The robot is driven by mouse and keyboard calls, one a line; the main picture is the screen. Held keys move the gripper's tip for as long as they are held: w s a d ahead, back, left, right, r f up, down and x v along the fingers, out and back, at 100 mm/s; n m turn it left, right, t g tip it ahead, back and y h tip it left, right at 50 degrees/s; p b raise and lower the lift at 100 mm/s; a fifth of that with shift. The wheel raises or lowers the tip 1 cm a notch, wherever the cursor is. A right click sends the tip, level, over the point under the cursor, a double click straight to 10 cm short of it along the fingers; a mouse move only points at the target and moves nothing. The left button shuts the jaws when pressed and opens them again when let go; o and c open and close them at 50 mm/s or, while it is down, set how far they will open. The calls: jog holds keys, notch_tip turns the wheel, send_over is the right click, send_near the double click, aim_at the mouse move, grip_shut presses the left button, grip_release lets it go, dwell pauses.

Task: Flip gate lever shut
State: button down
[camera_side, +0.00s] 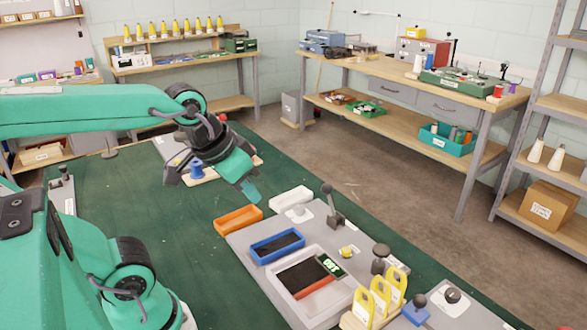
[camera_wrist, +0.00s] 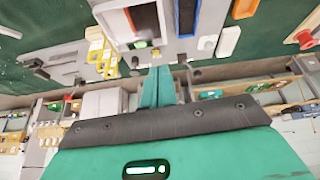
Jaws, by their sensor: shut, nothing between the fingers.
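A lever with a dark ball knob (camera_side: 332,207) stands upright on the far edge of the grey panel (camera_side: 240,238) in the side view. I take it to be the gate lever, but cannot tell for sure. My gripper (camera_side: 252,192) is shut and empty, pointing down over the green mat, above and to the left of the lever and apart from it. In the wrist view my gripper's teal fingers (camera_wrist: 157,87) are together, with the grey panel (camera_wrist: 175,48) beyond them.
Yellow tags (camera_side: 380,296) stand at the near right. An orange tray (camera_side: 238,220) lies beside the panel. The green mat (camera_side: 120,230) is mostly clear.

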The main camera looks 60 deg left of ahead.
jog(key=w+a+r+n+g, duration=0.1)
jog(key=w+a+r+n, duration=0.25)
jog(key=w, duration=0.45)
jog(key=n+g, duration=0.3)
jog(key=n, duration=0.5)
send_over(331, 205)
jog(key=s+a, duration=0.3)
jog(key=s, duration=0.2)
notch_tip(331, 205, down, 4)
jog(key=w+a+f+n, duration=0.3)
jog(key=w+a+f, duration=0.3)
jog(key=shift+a+n+g, duration=0.2)
jog(key=shift+n+g, duration=0.1)
jog(key=shift+n, duration=0.05)
jog(key=shift+f, duration=0.15)
jog(key=f, duration=1)
jog(key=shift+w, duration=0.25)
jog(key=shift+s+d+r, duration=0.1)
jog(key=shift+d+r, duration=0.15)
jog(key=shift+d, duration=0.4)
jog(key=shift+s+d+r, duration=0.15)
jog(key=shift+d+r, duration=0.1)
jog(key=shift+d, duration=0.35)
jog(key=shift+s+d+r, duration=0.1)
jog(key=shift+d+r, duration=0.15)
jog(key=shift+d, duration=0.4)
